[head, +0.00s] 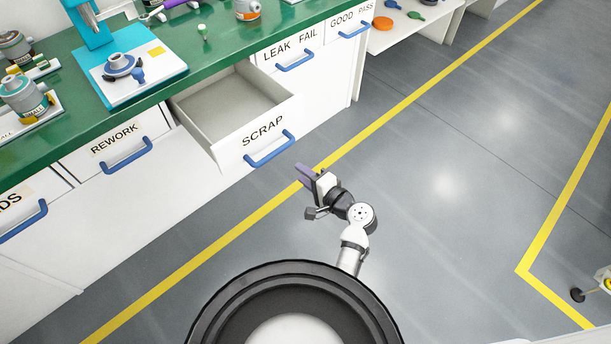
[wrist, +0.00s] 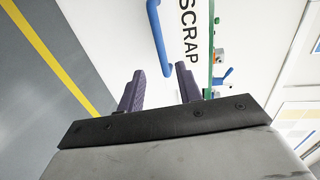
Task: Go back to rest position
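My gripper (head: 304,172) is out in front of the bench, over the floor, a little right of and below the blue handle of the SCRAP drawer (head: 205,142). In the wrist view its two dark purple fingers (wrist: 160,88) stand apart with nothing between them. The SCRAP drawer is pulled open and looks empty inside. Its blue handle (head: 270,147) also shows in the wrist view (wrist: 158,38), beyond the fingertips and apart from them. The arm reaches up from my round dark base at the bottom of the head view.
The green bench top (head: 60,138) holds a blue and white press fixture (head: 132,75) and several parts. The REWORK (head: 105,160) and LEAK FAIL (head: 305,55) drawers are shut.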

